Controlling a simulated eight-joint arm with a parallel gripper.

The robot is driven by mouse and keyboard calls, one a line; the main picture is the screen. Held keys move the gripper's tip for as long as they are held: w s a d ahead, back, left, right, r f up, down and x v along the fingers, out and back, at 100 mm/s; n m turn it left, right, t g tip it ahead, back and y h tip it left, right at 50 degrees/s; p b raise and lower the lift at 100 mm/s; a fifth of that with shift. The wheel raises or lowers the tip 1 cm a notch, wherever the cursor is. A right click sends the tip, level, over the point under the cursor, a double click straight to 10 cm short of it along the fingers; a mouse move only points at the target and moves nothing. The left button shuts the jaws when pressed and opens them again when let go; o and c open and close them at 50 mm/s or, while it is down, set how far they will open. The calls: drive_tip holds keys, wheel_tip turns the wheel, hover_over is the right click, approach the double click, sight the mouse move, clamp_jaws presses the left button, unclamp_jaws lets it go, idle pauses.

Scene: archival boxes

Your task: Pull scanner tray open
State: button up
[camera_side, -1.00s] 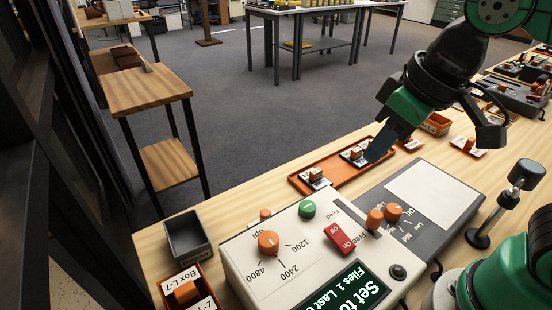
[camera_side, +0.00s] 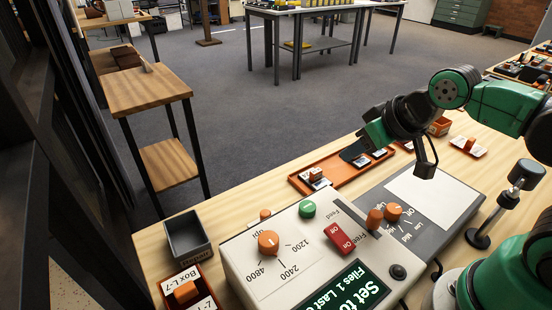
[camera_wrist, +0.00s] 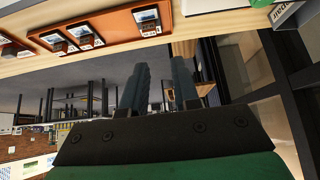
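The scanner (camera_side: 290,250) is a white machine with orange knobs, a green button, a red switch and a lit display; a grey flat section (camera_side: 430,195) adjoins its right side. A shallow orange tray (camera_side: 343,174) with small cards lies just beyond the scanner, and it also shows in the wrist view (camera_wrist: 118,28). I cannot tell which part is the scanner tray. My gripper (camera_side: 354,151) is over the far side of the orange tray, hiding part of it. In the wrist view my gripper (camera_wrist: 158,80) has its two fingers apart with nothing between them.
A grey bin (camera_side: 187,238) and an orange card box (camera_side: 188,290) stand at the left. A metal post with a dark knob (camera_side: 498,205) stands right of the scanner. A small orange bin (camera_side: 438,126) is behind my wrist. Bare wood lies left of the tray.

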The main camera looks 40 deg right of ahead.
drive_tip(key=o, duration=0.3)
drive_tip(key=shift+w+a+r, duration=0.1)
drive_tip(key=shift+w+a, duration=0.1)
drive_tip(key=shift+a, duration=0.1)
drive_tip(key=shift+o, duration=0.3)
drive_tip(key=w+a+f+n+g, duration=0.1)
drive_tip(key=w+a+n+g, duration=0.2)
drive_tip(key=a, duration=0.3)
drive_tip(key=shift+w+g+y, duration=0.3)
drive_tip(key=shift+w+g, duration=0.1)
drive_tip(key=shift+w, duration=0.05)
drive_tip(key=n+g, duration=0.2)
drive_tip(key=g, duration=0.1)
hover_over(266, 213)
drive_tip(key=f, duration=0.4)
drive_tip(key=shift+d+f, duration=0.3)
drive_tip(key=shift+a+f, duration=0.35)
drive_tip(key=shift+f, duration=2.8)
clamp_jaws()
